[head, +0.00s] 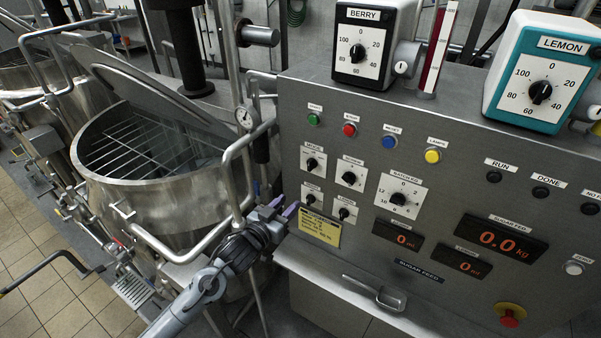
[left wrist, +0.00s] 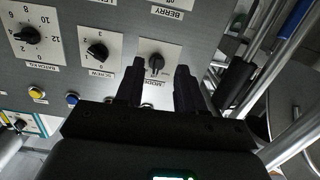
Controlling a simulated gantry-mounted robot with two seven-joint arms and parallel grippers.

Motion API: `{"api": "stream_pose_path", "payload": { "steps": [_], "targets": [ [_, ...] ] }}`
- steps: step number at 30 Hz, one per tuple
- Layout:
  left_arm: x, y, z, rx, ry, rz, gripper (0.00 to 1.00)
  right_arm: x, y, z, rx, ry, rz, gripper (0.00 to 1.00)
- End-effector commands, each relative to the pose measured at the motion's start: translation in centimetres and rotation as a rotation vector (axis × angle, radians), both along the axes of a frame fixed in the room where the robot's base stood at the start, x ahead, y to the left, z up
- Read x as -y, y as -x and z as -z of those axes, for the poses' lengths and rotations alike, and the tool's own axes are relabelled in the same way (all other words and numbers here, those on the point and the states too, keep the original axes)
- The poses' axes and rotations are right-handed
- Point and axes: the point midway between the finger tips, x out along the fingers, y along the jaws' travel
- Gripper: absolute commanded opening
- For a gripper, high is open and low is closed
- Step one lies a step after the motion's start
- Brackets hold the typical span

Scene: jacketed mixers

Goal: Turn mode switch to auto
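The mode switch (head: 312,163) is a small black knob on a white plate, upper left of the knobs on the grey panel. In the left wrist view, which is upside down, the mode switch (left wrist: 156,62) shows just beyond and between my fingertips. Its label is partly hidden by a finger, and its position marks are too small to read. My left gripper (head: 283,211) is in front of the panel's left edge, below the knobs. In the left wrist view my left gripper (left wrist: 160,75) is open, with nothing between its fingers. My right gripper is not in view.
The screw switch (head: 350,177) and a numbered dial (head: 397,196) sit right of the mode switch. A yellow note (head: 319,228) is close to the gripper. A steel mixer (head: 160,180) with bent pipes stands left. A red stop button (head: 510,315) is at lower right.

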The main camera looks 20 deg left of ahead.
Motion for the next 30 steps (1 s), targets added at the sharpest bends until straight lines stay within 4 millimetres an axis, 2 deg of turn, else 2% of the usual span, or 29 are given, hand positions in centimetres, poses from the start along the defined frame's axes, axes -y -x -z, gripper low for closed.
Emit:
{"api": "stream_pose_path", "payload": {
  "steps": [1,3,7,11,24,30],
  "targets": [
    [-0.2,-0.7,-1.5,0.032,-0.009,0.0,0.38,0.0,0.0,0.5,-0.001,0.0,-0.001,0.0],
    [-0.3,-1.2,-3.2,0.059,-0.014,-0.001,0.38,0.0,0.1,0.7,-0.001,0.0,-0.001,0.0],
    [-0.3,-2.1,-4.7,0.083,-0.015,-0.002,0.38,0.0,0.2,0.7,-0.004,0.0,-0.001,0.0],
    [-0.1,-3.3,-5.0,0.086,-0.014,-0.003,0.38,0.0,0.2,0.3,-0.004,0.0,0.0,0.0],
    [1.1,-9.6,-5.0,0.085,-0.014,-0.002,0.38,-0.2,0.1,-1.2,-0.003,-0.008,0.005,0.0],
    [1.4,-11.4,-4.9,0.086,-0.013,-0.002,0.38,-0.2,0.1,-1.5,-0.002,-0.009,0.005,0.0]
  ]
}}
